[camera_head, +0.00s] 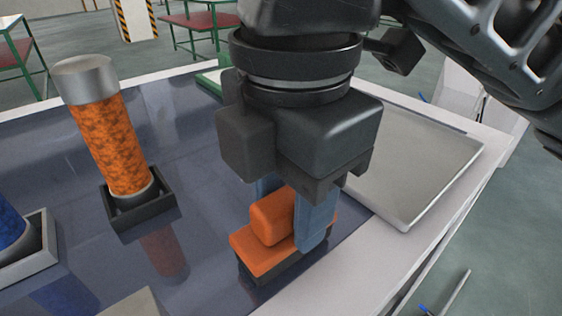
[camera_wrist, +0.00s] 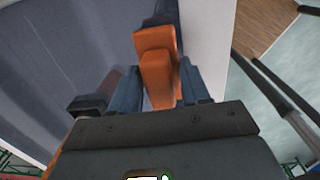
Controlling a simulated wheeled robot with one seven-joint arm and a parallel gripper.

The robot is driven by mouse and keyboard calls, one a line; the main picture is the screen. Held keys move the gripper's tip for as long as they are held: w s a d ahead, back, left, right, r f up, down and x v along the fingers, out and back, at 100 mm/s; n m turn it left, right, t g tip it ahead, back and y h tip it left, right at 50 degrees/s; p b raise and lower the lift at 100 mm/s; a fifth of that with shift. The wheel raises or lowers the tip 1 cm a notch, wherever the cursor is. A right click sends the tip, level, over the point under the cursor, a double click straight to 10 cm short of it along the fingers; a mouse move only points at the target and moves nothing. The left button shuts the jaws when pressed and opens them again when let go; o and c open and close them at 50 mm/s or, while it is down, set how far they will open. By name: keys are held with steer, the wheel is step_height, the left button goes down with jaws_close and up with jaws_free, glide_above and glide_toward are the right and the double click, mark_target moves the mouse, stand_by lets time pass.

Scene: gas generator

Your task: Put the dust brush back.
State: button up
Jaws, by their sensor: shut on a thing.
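The dust brush (camera_head: 270,222) is orange with a dark underside, low over the dark glossy table top near its front edge in the head view. I cannot tell whether its underside touches the surface. My gripper (camera_head: 292,214) points down above it, its blue fingers shut on the brush's raised orange grip. One finger is mostly hidden behind the grip. In the wrist view the brush (camera_wrist: 156,42) lies between the two fingers of my gripper (camera_wrist: 160,88), and its far end is dark.
A grey tray (camera_head: 415,160) lies right of my gripper. An orange cylinder with a silver cap (camera_head: 110,140) stands in a black square holder (camera_head: 122,222) at left. A blue cylinder (camera_head: 8,228) sits in a grey holder (camera_head: 42,255) at the left edge. The white table border (camera_head: 375,262) runs along the right.

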mark_target(290, 201)
steer(key=shift+f, duration=0.25)
steer(key=o, duration=1)
steer(key=shift+r, duration=0.1)
steer(key=r, duration=1.2)
steer(key=shift+s+r, duration=0.15)
steer(key=shift+s, duration=0.15)
